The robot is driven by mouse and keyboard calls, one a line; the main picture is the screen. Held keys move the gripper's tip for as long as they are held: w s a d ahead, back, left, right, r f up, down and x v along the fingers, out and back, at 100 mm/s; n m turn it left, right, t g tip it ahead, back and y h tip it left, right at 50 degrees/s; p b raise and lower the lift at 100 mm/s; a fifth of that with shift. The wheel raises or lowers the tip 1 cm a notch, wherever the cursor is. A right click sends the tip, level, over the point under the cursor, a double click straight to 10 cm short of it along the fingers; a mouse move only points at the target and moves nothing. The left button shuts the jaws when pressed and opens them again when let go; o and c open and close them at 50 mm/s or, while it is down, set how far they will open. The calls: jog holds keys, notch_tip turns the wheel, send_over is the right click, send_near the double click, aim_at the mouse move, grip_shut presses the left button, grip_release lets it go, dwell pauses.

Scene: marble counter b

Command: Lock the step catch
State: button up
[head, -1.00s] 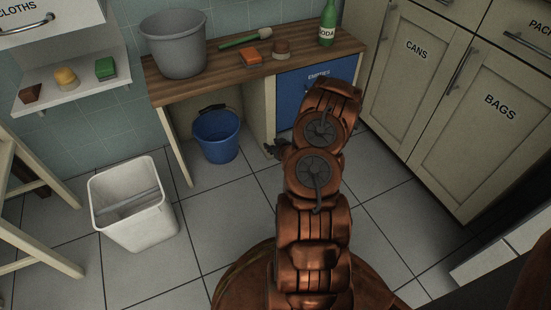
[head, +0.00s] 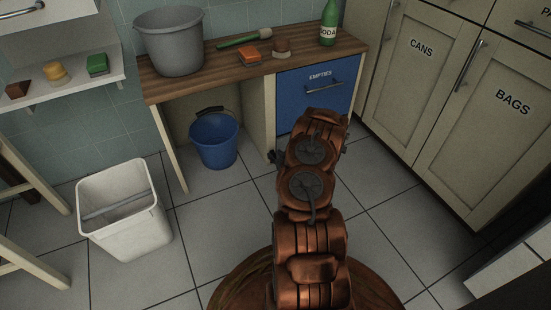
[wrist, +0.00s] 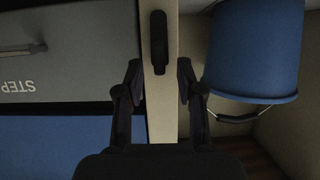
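The step catch is a dark, rounded bar (wrist: 159,42) on a pale post (wrist: 160,115) in the wrist view. It lies lengthwise along the post and clear of the grey panel (wrist: 70,60), which is marked STEP upside down in this view. My gripper (wrist: 159,78) is open and empty, with one dark finger on each side of the post near the catch's lower end. I cannot tell whether the fingers touch anything. In the head view, part of my gripper (head: 276,157) shows beside the post under the counter; my arm hides the step panel and catch.
A blue bucket (head: 214,141) stands beside the post, close to my gripper. The blue EMPTIES drawer (head: 318,91) is above. A white bin (head: 126,220) stands on the left floor. Cupboards (head: 425,85) line the right. The tiled floor between is clear.

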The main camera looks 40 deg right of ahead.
jog(key=shift+w+d+f, duration=0.1)
jog(key=shift+w+f, duration=0.05)
jog(key=shift+w, duration=0.25)
grip_shut()
